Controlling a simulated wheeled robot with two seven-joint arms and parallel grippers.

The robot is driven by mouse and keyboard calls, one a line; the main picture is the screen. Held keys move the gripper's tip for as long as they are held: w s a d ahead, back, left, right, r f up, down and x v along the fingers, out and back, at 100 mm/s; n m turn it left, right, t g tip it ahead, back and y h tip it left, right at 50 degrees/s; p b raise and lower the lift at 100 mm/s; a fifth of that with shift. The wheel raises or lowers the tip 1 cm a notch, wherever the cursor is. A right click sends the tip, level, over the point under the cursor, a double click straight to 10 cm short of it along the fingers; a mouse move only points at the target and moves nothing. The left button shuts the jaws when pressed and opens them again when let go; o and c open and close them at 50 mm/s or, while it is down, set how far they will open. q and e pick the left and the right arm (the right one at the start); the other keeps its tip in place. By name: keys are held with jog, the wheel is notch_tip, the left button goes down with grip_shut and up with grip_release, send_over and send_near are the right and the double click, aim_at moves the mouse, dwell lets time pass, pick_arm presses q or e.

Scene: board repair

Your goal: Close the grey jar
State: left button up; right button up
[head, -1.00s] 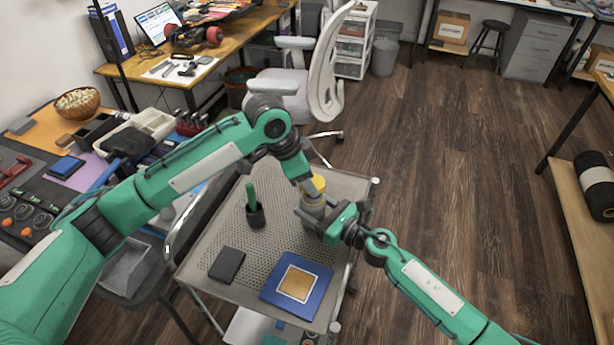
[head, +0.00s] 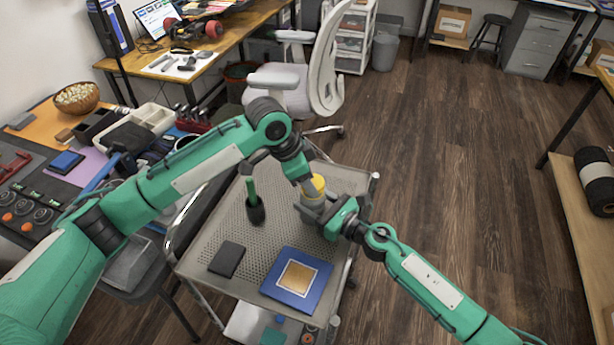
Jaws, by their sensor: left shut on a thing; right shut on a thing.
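The grey jar (head: 313,201) stands at the far right part of the metal cart top, with a yellow lid (head: 313,185) at its mouth. My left gripper (head: 307,180) reaches down from above and is shut on the yellow lid. My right gripper (head: 318,213) comes in from the right and is shut on the jar's body. The grippers hide much of the jar. Whether the lid is seated fully on the jar cannot be told.
The perforated cart (head: 215,235) also carries a dark cup (head: 256,214) with a green-handled tool, a dark flat box (head: 227,259) and a blue board with a gold square (head: 297,280). A white chair (head: 285,95) stands behind the cart. The floor to the right is clear.

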aim_at(317, 179)
pick_arm(q)
jog(key=shift+f, duration=0.45)
